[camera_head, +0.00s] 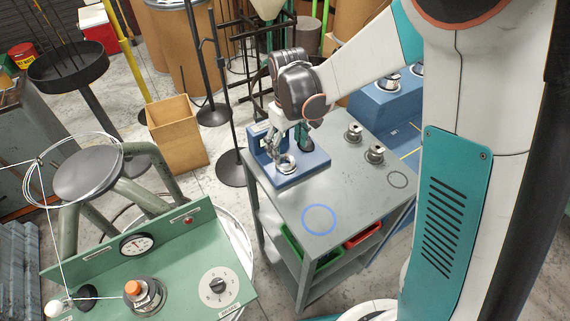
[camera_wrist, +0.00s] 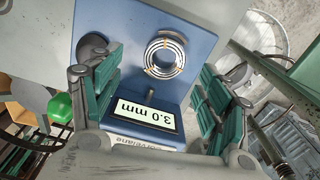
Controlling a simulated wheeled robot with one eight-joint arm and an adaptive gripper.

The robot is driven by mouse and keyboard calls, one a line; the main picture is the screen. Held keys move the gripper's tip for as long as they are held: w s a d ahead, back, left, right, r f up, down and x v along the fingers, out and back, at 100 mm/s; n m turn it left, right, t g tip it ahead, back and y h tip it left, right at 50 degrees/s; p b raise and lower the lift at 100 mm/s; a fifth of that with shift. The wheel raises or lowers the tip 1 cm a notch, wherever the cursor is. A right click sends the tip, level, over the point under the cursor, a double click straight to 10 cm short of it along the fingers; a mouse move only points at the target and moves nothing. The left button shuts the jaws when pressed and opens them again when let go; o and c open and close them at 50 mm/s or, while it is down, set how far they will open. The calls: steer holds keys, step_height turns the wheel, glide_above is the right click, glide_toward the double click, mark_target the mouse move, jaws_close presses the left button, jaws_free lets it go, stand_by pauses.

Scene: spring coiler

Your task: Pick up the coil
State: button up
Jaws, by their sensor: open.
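A shiny metal coil (camera_wrist: 165,54) rests on a blue measuring device (camera_wrist: 205,45) with a display that reads 3.0 mm, upside down in the wrist view. In the head view the coil (camera_head: 287,166) shows on the blue base (camera_head: 306,172) at the table's far left corner. My gripper (camera_wrist: 155,98) is open, with one green-padded finger on each side of the device in the wrist view. Nothing is between the pads at their tips but the device beyond them. In the head view my gripper (camera_head: 284,147) is just above the coil and partly hides the device.
A green console (camera_head: 180,265) stands at the lower left. A black stand (camera_head: 231,168) stands close behind the table.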

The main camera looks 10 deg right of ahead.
mark_target(285, 161)
steer(key=f, duration=0.1)
steer(key=f+b, duration=0.1)
steer(key=f, duration=0.1)
steer(key=f+b, duration=0.1)
steer(key=f, duration=0.1)
steer(key=shift+s+a+f, duration=0.1)
steer(key=shift+a+f, duration=0.05)
steer(key=shift+a, duration=0.2)
steer(key=c, duration=1.4)
